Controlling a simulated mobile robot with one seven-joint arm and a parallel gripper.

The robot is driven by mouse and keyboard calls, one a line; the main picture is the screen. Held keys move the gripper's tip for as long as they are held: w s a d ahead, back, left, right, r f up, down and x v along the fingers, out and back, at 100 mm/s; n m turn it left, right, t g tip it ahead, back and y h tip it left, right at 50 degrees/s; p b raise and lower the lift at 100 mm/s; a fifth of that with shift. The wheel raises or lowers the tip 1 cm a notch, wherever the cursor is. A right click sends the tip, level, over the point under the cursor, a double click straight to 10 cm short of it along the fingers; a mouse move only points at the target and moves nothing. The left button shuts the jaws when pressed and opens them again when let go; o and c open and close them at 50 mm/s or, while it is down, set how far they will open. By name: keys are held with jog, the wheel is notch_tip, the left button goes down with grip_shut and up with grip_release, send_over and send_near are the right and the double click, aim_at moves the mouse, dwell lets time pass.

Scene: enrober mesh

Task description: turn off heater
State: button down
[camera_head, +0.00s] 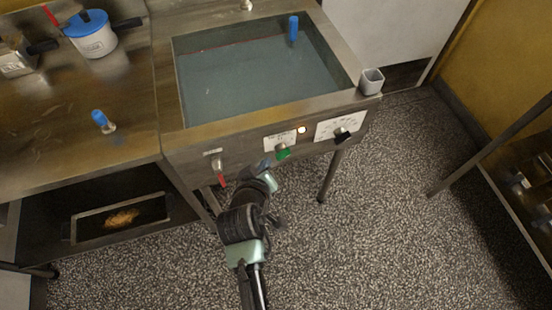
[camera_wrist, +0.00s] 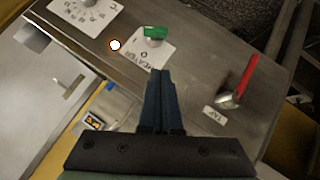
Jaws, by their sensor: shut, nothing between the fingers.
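The heater switch (camera_head: 283,151) is a green knob on a white label plate on the front panel of the steel water tank. In the wrist view, the green knob (camera_wrist: 156,32) sits at the top edge of its plate, marked HEATER (camera_wrist: 143,54). A round indicator light (camera_head: 301,130) beside it glows; it also shows in the wrist view (camera_wrist: 115,45). My gripper (camera_head: 267,168) is in front of the panel, just left of and below the green knob. In the wrist view, its dark fingers (camera_wrist: 160,75) are together and empty, apart from the knob.
A red-handled tap (camera_head: 221,180) is left of my gripper. A black dial (camera_head: 341,135) on a white scale plate is to the right. The tank (camera_head: 262,80) holds water and a blue-handled item (camera_head: 293,28).

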aim_at(278, 155)
jog(key=x, duration=0.5)
jog(key=s+d+f+x, duration=0.1)
jog(key=x, duration=0.1)
jog(key=shift+w+f+b, duration=0.3)
jog(key=shift+b, duration=0.05)
jog(key=shift+w+d+f, duration=0.15)
jog(key=shift+d+f, duration=0.2)
jog(key=shift+f, duration=0.25)
